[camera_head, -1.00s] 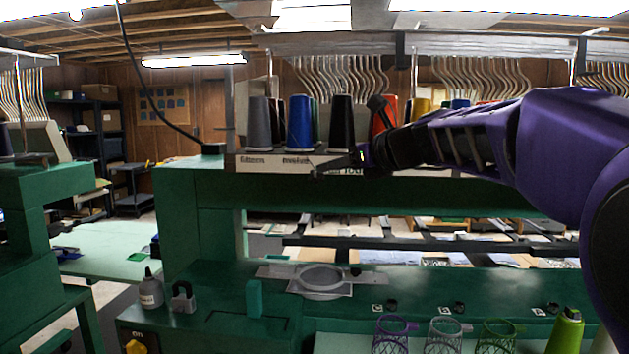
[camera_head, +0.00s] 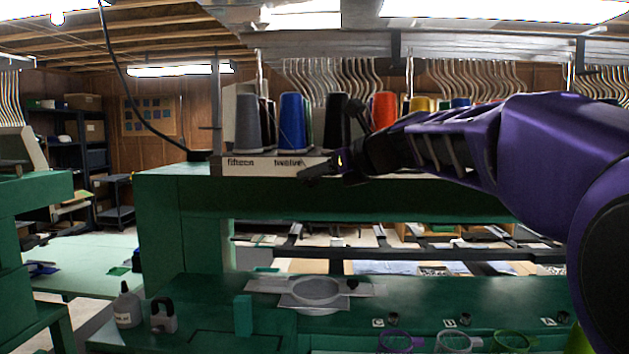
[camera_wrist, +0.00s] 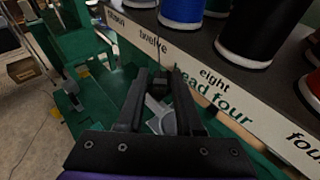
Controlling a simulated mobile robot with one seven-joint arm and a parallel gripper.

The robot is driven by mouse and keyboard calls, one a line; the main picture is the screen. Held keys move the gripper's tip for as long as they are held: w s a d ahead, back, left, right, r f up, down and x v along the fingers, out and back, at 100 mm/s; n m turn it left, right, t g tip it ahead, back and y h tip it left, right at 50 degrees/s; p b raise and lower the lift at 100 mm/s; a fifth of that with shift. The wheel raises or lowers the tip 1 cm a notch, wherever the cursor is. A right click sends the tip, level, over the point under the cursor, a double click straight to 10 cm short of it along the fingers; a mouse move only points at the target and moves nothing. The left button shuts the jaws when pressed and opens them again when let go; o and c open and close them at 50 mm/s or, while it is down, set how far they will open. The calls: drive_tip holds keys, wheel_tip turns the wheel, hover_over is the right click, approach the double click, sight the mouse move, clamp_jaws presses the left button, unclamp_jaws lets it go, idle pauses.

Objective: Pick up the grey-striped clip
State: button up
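I cannot make out a grey-striped clip for certain. Several small dark pieces, one of them here (camera_head: 392,319), sit by letter labels on the green machine bed, too small to show stripes. Another small dark piece (camera_head: 352,285) sits at the right of a grey hoop (camera_head: 316,291). My gripper (camera_head: 325,170) is in front of the spool shelf's label strip, high above the bed. In the wrist view its two black fingers (camera_wrist: 161,92) are apart, with no held thing clearly visible. The grey hoop (camera_wrist: 160,117) shows below, between them.
Thread cones, such as a blue one (camera_head: 292,122), stand on the shelf close behind my gripper. A bottle (camera_head: 127,307), a padlock-shaped thing (camera_head: 163,316) and a green block (camera_head: 243,315) stand on the bed's left. Mesh cups (camera_head: 400,341) line the front edge.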

clamp_jaws()
drive_tip(key=shift+r, duration=0.1)
wheel_tip(320, 180, up, 18)
drive_tip(key=p, duration=0.8)
